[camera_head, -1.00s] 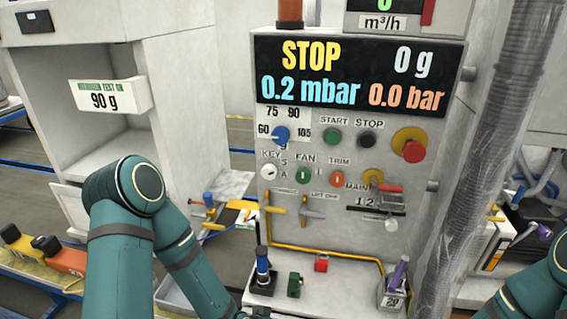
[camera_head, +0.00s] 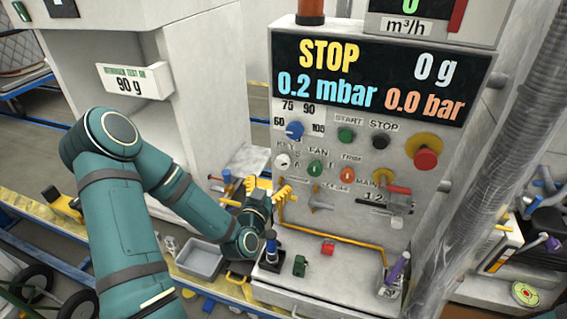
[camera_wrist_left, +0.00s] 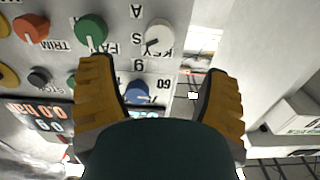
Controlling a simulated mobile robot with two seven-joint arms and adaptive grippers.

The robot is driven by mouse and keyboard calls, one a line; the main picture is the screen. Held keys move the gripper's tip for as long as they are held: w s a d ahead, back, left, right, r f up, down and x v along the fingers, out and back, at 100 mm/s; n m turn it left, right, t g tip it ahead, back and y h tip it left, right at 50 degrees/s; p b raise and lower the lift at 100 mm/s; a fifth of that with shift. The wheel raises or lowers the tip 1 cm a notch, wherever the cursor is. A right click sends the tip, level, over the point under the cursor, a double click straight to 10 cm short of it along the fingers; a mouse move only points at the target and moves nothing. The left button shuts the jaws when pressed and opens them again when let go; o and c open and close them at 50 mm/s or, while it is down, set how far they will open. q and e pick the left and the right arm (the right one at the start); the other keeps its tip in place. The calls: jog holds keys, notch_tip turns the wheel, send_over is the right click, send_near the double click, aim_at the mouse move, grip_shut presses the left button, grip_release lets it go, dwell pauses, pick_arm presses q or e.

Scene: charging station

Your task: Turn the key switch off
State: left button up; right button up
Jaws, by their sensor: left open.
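The key switch (camera_head: 282,160) is a small white knob at the left edge of the panel, beside the KEY label and left of the green FAN knob (camera_head: 316,170). My left gripper (camera_head: 267,187) is open just below and left of it, its yellow fingers spread. In the left wrist view the panel appears upside down, and the white key switch (camera_wrist_left: 158,37) lies beyond the fingertips, between the two fingers of the left gripper (camera_wrist_left: 160,68). Nothing is held, and I see no contact. My right gripper is not in view.
A blue selector knob (camera_head: 294,130) is just above the key switch. A yellow pipe (camera_head: 340,240) and a black-based blue lever (camera_head: 271,248) are below. A white cabinet (camera_head: 195,70) stands to the left. A grey tray (camera_head: 200,262) lies beneath my left arm.

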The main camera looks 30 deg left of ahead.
aim_at(281, 164)
pick_arm(q)
jog(key=p+x, duration=0.1)
jog(key=x, duration=0.9)
jog(key=shift+d, duration=0.1)
jog(key=c, duration=1.2)
